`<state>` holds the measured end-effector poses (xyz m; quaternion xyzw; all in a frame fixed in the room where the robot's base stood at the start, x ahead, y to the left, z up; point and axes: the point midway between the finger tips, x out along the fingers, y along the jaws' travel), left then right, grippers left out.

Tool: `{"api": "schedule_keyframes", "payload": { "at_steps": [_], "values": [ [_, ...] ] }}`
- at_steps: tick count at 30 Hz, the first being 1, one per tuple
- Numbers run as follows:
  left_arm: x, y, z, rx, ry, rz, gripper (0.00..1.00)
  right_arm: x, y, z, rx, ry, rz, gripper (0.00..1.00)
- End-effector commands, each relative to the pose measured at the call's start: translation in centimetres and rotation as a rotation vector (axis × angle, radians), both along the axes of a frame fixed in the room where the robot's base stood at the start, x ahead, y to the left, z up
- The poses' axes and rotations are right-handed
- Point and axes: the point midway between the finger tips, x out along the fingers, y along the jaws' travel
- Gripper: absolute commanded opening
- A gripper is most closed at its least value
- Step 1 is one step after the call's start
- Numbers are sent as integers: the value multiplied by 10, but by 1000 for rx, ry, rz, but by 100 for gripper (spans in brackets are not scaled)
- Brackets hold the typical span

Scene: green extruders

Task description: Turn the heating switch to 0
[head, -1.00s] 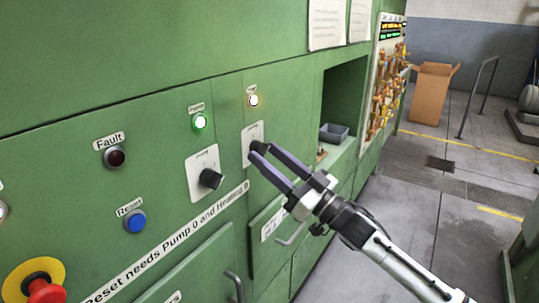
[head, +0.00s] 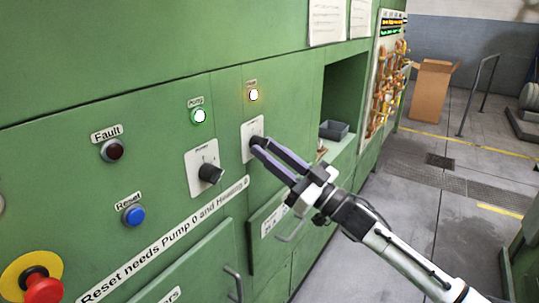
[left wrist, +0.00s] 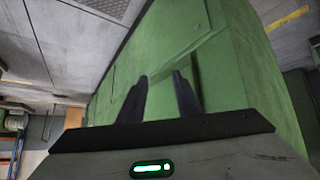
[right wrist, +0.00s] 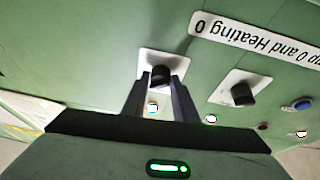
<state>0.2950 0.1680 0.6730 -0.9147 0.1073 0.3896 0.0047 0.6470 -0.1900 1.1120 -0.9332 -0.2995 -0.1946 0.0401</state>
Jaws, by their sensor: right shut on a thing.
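The heating switch (head: 250,128) is a black knob on a white plate on the green panel, under the lit orange-white lamp (head: 253,95). My right gripper (head: 253,145) has its fingertips at the knob. In the right wrist view, the knob (right wrist: 160,75) sits between the two fingers, which are shut on it. The fingers hide part of the knob, so its setting cannot be read. My left gripper (left wrist: 161,76) shows only in the left wrist view, with its fingers apart and empty before a green cabinet.
The blue reset button (head: 134,215), dark fault lamp (head: 112,150) and red emergency button (head: 42,288) are further left. An open niche holds a grey bin (head: 334,130) at right.

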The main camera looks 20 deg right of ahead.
Motion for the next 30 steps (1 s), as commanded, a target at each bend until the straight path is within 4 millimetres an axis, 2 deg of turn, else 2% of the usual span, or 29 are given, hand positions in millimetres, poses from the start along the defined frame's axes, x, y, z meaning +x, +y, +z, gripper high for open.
{"api": "schedule_keyframes", "payload": {
  "at_steps": [15,30],
  "values": [
    [2,1,-26,1,-3,0,31,4,-5,-1,-365,-284,1,4],
    [1,1,-35,2,-2,1,31,6,-7,1,-666,-517,2,4]
  ]
}}
